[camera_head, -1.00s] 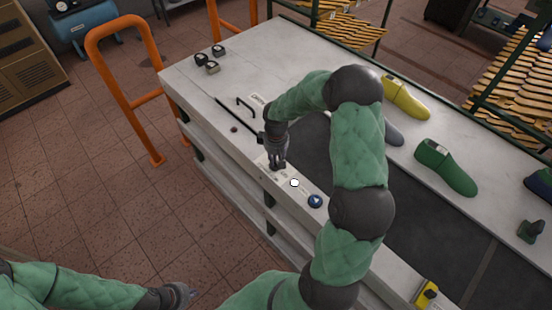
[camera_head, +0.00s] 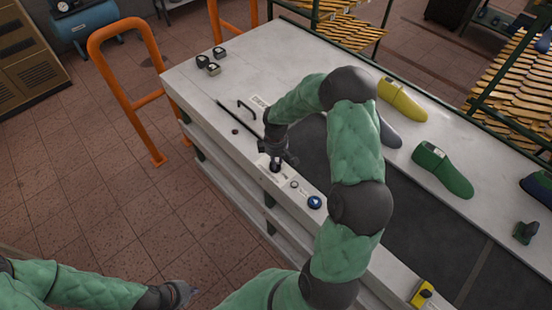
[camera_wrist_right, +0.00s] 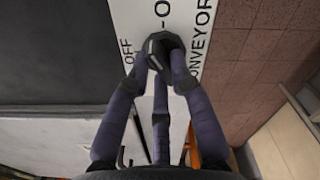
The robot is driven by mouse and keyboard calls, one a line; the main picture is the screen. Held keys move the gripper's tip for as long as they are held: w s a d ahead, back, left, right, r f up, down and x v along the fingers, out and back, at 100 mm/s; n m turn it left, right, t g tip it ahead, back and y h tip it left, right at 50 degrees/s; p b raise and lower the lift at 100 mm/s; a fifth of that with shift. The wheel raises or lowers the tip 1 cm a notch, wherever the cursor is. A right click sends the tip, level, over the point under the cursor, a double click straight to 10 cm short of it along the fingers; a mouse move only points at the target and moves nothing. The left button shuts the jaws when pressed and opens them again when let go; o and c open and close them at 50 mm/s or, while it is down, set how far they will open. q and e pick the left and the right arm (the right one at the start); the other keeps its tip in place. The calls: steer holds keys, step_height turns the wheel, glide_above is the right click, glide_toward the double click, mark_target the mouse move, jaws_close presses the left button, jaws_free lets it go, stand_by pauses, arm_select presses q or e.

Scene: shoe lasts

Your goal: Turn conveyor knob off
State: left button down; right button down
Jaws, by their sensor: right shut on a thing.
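The black conveyor knob (camera_wrist_right: 163,46) sits on a white label with the words OFF and CONVEYOR in the right wrist view. In the head view the knob (camera_head: 275,164) is on the near edge of the conveyor's white top. My right gripper (camera_wrist_right: 158,72) is shut on the knob, with its fingers around it. In the head view my right gripper (camera_head: 284,156) leans over the knob from behind. Fingers hide part of the knob, and I cannot tell exactly where it points. My left gripper (camera_head: 178,293) is low at the left, away from the conveyor; its opening is unclear.
A small round lamp or button (camera_head: 295,184) and a blue button (camera_head: 315,202) sit beside the knob. A yellow box (camera_head: 423,293) is farther along the edge. An orange rail (camera_head: 125,85) stands left.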

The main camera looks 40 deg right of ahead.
steer(key=n+p, duration=0.1)
steer(key=n, duration=0.1)
steer(key=n+p, duration=0.1)
steer(key=n, duration=0.2)
steer(key=shift+w+a+r+n+p, duration=0.1)
steer(key=shift+r+n+p, duration=0.05)
steer(key=shift+n+p, duration=0.2)
steer(key=n+p, duration=0.3)
steer(key=n, duration=0.3)
steer(key=shift+a, duration=0.1)
steer(key=shift+n, duration=0.25)
steer(key=c, duration=1.1)
jaws_free()
step_height(320, 180, up, 12)
